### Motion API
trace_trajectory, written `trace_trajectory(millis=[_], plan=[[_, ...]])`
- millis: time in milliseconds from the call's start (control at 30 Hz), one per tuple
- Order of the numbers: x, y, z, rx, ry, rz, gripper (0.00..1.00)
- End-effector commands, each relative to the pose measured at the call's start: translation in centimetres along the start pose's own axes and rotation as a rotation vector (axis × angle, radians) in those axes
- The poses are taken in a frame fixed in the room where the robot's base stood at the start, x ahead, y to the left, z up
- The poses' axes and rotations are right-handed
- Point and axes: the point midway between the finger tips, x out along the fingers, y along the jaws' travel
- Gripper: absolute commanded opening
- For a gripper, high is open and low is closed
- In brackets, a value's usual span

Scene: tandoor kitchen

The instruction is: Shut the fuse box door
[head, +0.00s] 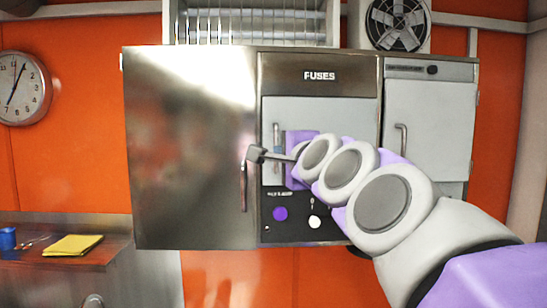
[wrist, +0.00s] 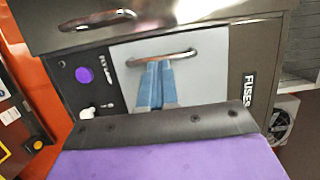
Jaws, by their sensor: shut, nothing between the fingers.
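The fuse box door (head: 340,110) is a light grey panel under the FUSES label (head: 319,75), with an upright metal handle (head: 276,135) near its left edge. It looks nearly flush with its frame; I cannot tell whether a small gap remains. My gripper (head: 256,153) is in front of the door's left side, by the handle. In the wrist view the door (wrist: 205,65) and handle (wrist: 180,54) appear turned sideways. My gripper's bluish fingers (wrist: 155,68) are together and empty, their tips at the handle. I cannot tell whether they touch it. My arm hides the door's lower right.
A steel door (head: 185,150) with a handle (head: 243,187) is left of the fuse box. A grey door (head: 430,125) is on the right. A purple knob (head: 280,213) and a white knob (head: 314,221) sit below. A counter with a yellow cloth (head: 73,245) stands lower left.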

Motion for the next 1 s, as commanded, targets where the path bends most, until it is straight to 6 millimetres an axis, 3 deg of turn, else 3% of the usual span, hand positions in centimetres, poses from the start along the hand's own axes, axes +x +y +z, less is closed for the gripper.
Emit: trace_trajectory(millis=[300, 500, 700, 767, 867, 1000], plan=[[-5.7, -0.1, -1.0, 0.008, 0.000, -0.005, 0.00], [-7.6, 0.0, 0.3, 0.001, 0.000, 0.001, 0.00], [-8.2, 0.7, 1.2, -0.010, -0.001, 0.013, 0.00], [-8.2, 2.1, 1.2, -0.031, -0.003, 0.037, 0.00], [-8.5, 6.5, 0.8, -0.094, -0.014, 0.117, 0.00], [-9.6, 16.0, 0.2, -0.229, -0.058, 0.294, 0.00]])
